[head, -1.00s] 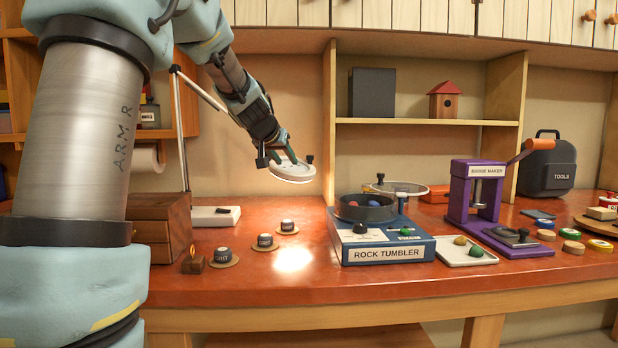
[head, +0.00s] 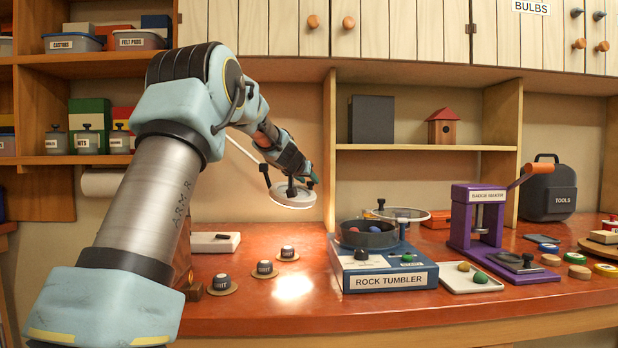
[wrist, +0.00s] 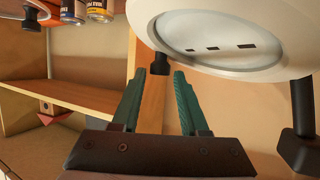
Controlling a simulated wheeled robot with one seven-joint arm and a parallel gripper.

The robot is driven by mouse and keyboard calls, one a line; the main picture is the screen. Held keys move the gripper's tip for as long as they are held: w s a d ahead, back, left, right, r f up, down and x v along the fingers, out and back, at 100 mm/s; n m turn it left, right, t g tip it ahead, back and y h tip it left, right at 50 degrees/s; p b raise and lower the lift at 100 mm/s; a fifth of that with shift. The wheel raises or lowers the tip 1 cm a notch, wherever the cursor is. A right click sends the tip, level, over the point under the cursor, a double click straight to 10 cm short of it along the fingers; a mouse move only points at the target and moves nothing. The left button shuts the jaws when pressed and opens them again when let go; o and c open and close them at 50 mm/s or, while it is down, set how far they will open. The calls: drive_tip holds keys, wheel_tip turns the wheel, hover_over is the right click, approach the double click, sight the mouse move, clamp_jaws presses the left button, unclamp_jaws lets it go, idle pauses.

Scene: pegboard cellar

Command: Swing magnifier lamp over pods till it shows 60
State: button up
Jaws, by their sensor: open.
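The magnifier lamp's round white head (head: 292,198) hangs over the bench on a thin white arm. In the wrist view the lamp head (wrist: 235,35) fills the upper right, its pale face bearing three dark dashes. My gripper (head: 308,180) is at the lamp head's right rim. In the wrist view its green fingers are open, with a small black knob (wrist: 160,63) of the lamp between or just beyond their tips; contact cannot be told. Three dark pods stand on round discs: front (head: 221,283), middle (head: 264,268) and back (head: 288,253). A bright light spot lies right of them.
The rock tumbler (head: 385,268) stands right of the light spot, with a tray (head: 468,284) of stones beside it. A purple badge maker (head: 478,225) is further right. A shelf upright (head: 329,150) stands behind the lamp head. Bench front is clear.

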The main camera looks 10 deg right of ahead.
drive_tip(key=shift+w+d+f, duration=0.25)
drive_tip(key=shift+w+d, duration=0.05)
drive_tip(key=shift+w, duration=0.2)
clamp_jaws()
idle(1.2)
